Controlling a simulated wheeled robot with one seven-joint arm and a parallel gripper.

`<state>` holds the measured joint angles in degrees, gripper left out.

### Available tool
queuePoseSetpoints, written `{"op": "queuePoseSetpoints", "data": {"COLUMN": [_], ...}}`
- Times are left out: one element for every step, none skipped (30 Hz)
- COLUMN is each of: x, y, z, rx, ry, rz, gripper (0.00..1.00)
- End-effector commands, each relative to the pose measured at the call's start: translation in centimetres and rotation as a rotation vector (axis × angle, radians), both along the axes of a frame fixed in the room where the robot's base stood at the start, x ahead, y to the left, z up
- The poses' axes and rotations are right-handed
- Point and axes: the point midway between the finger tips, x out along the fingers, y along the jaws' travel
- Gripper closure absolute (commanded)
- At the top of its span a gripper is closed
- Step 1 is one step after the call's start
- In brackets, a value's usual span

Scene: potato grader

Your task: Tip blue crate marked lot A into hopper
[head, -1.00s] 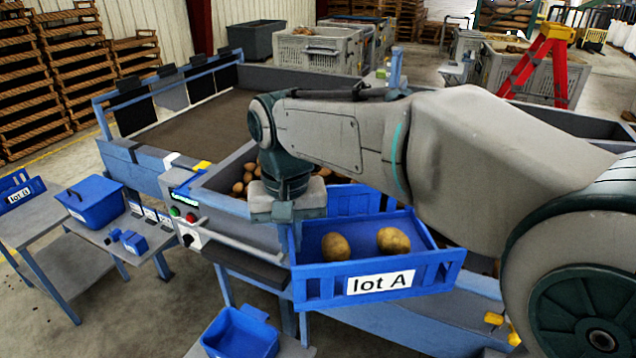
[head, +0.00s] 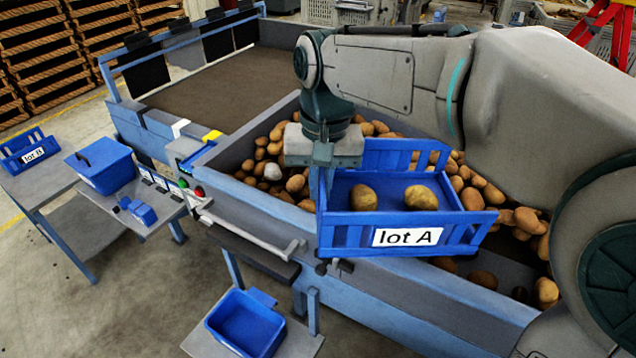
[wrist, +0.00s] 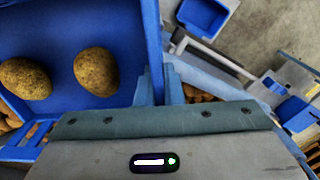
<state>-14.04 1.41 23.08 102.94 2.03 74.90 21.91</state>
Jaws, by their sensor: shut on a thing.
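The blue crate marked lot A (head: 340,228) is held up above the near edge of the hopper (head: 262,225), roughly level, with two potatoes (head: 420,197) on its floor. My gripper (head: 322,180) is shut on the crate's left end wall. In the wrist view my gripper (wrist: 160,88) grips the crate wall, and the crate (wrist: 60,45) with its two potatoes (wrist: 96,71) shows at the upper left. The hopper holds many brown potatoes (head: 490,195) beneath and around the crate. The fingertips are partly hidden in the head view.
A blue crate marked lot B (head: 28,150) stands on a left table. A blue bin (head: 247,325) sits low in front. A panel with green and red buttons (head: 192,190) and a rail (head: 250,238) line the hopper's front.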

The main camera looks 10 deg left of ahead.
Motion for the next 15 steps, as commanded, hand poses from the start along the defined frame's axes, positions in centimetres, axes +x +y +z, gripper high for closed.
{"op": "queuePoseSetpoints", "data": {"x": [0.1, 0.1, 0.2, 0.2, 0.2, 0.3, 0.3, 0.3, 0.3, 0.4, 0.4, 0.4, 0.5, 0.5, 0.5], "y": [-0.2, -0.4, -0.5, -0.6, -0.7, -0.8, -0.9, -1.0, -1.2, -1.3, -1.4, -1.5, -1.6, -1.7, -1.8], "z": [0.2, 0.3, 0.4, 0.5, 0.6, 0.7, 0.8, 0.9, 1.0, 1.1, 1.2, 1.4, 1.5, 1.6, 1.7], "rx": [0.014, 0.023, 0.036, 0.046, 0.055, 0.067, 0.075, 0.084, 0.098, 0.105, 0.115, 0.128, 0.137, 0.146, 0.156], "ry": [0.001, 0.002, 0.004, 0.007, 0.008, 0.014, 0.016, 0.018, 0.022, 0.024, 0.026, 0.028, 0.031, 0.033, 0.036], "rz": [-0.003, -0.003, -0.003, -0.003, -0.003, -0.003, -0.002, -0.003, -0.002, -0.003, -0.003, -0.003, -0.004, -0.003, -0.002], "gripper": [1.00, 1.00, 1.00, 1.00, 1.00, 1.00, 1.00, 1.00, 1.00, 1.00, 1.00, 1.00, 1.00, 1.00, 1.00]}}
